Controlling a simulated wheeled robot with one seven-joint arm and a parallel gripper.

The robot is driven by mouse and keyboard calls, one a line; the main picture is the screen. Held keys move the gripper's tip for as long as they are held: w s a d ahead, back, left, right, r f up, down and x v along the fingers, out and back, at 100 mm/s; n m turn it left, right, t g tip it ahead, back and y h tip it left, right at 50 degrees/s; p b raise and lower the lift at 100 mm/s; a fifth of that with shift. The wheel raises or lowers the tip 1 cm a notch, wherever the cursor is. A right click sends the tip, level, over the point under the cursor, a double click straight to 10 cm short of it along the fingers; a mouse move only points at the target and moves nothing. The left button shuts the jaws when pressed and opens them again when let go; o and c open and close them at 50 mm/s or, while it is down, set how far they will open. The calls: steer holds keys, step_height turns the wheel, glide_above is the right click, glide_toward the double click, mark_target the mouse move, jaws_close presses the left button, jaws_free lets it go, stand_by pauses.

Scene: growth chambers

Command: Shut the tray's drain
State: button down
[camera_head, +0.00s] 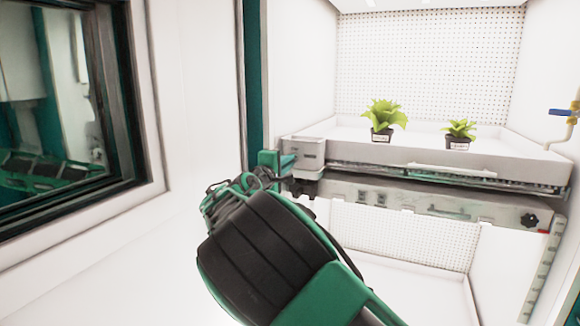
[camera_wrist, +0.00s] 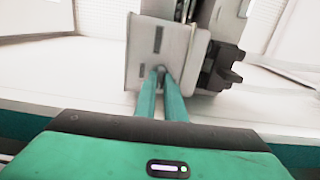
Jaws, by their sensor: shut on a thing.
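The white tray (camera_head: 470,160) sits on a shelf inside the chamber, with a grey box (camera_head: 303,152) at its front left corner. In the wrist view the same box (camera_wrist: 145,50) fills the upper middle, with a dark knobbed part (camera_wrist: 222,66) to its right. My gripper (camera_wrist: 162,76) has its two green fingers close together at the face of the box, shut on a small grey piece (camera_wrist: 161,69), apparently the drain's handle. The fingertips mostly hide this piece, so its angle cannot be told. In the head view my gripper (camera_head: 272,160) is at the tray's left corner.
Two potted plants (camera_head: 383,120) (camera_head: 458,134) stand on the tray. A grey panel with a black knob (camera_head: 528,220) hangs below it. A blue-handled valve (camera_head: 561,112) is on the right wall. A dark-framed window (camera_head: 70,100) is at left. The space below the panel is clear.

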steer(key=c, duration=1.8)
jaws_free()
steer(key=shift+a+f, duration=0.25)
steer(key=shift+c, duration=0.2)
steer(key=shift+d+r, duration=0.1)
steer(key=v, duration=1)
steer(key=shift+s, duration=0.3)
